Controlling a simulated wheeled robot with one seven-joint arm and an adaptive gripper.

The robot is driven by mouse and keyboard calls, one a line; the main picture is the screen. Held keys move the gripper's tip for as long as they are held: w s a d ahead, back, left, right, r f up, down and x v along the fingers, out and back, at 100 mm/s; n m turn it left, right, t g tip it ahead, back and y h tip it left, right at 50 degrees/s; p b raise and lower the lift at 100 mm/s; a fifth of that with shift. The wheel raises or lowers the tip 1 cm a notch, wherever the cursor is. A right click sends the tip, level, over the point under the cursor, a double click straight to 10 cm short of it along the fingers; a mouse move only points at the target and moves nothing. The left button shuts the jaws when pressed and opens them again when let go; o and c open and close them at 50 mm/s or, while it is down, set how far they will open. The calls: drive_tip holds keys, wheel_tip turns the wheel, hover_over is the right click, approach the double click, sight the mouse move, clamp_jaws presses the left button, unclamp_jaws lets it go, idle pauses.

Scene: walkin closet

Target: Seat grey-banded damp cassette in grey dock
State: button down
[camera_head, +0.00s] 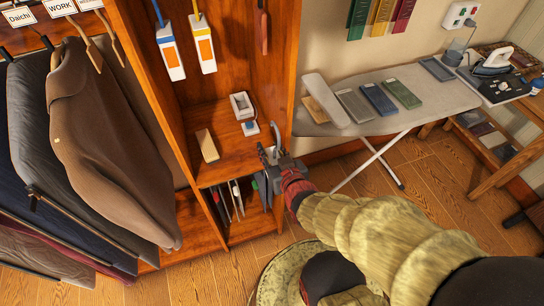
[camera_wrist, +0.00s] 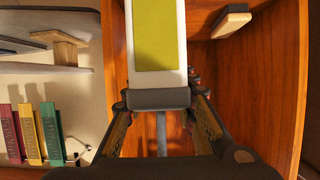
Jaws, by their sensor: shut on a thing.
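My gripper (camera_head: 272,152) is at the right side of the wooden closet, in front of its shelf. In the wrist view my gripper (camera_wrist: 158,103) is shut on the grey band of a white cassette (camera_wrist: 127,40) with an olive-yellow panel. A grey stem (camera_wrist: 161,135) runs from the band on the side away from the panel. In the head view the cassette's body is mostly hidden by my gripper. A white-and-grey holder (camera_head: 241,105), possibly the grey dock, sits on the shelf, with a small white-and-blue piece (camera_head: 250,128) near it.
Two white cassettes with orange panels, one blue-topped (camera_head: 170,50), one yellow-topped (camera_head: 203,45), hang above the shelf. A tan block (camera_head: 207,145) lies at the shelf's left. An ironing board (camera_head: 440,98) stands to the right.

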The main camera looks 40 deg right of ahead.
drive_tip(key=w+d+b, duration=0.1)
drive_tip(key=w+d, duration=0.2)
drive_tip(key=w, duration=0.9)
drive_tip(key=w+d+b, duration=0.2)
drive_tip(key=w+d, duration=0.2)
drive_tip(key=w, duration=0.9)
drive_tip(key=w+d+b, duration=0.1)
drive_tip(key=w+d, duration=0.3)
drive_tip(key=w, duration=0.9)
drive_tip(key=shift+b, duration=0.35)
idle(2.3)
idle(1.6)
